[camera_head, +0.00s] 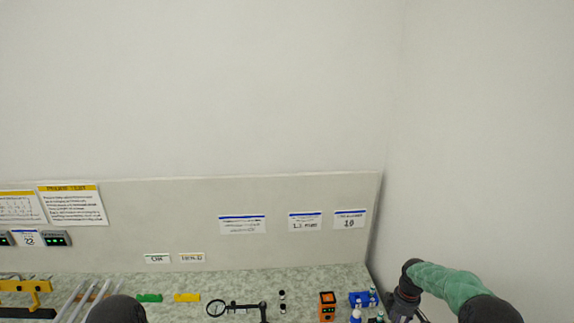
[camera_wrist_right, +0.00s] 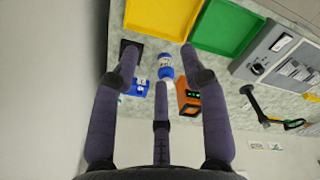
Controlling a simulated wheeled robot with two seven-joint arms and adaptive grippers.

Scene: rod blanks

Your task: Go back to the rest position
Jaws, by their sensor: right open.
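My right gripper (camera_wrist_right: 160,65) is open, its dark fingers spread in the right wrist view. No object is clamped between them. A small white and blue bottle (camera_wrist_right: 166,68) shows between the fingertips, beyond them on the bench; I cannot tell the gap. In the head view, my right arm (camera_head: 450,285), in a green sleeve, reaches in at the lower right, with its dark wrist (camera_head: 405,292) above the bench's right end. The fingers are not clear there. My left gripper is not in view; only a dark rounded part of mine shows at the bottom left.
The speckled bench (camera_head: 330,278) runs along the wall. On it are an orange device (camera_head: 327,305), a blue rack (camera_head: 360,299), a magnifier stand (camera_head: 216,308), and green (camera_head: 149,298) and yellow (camera_head: 187,298) pieces. Yellow (camera_wrist_right: 160,18) and green (camera_wrist_right: 228,25) trays show in the wrist view.

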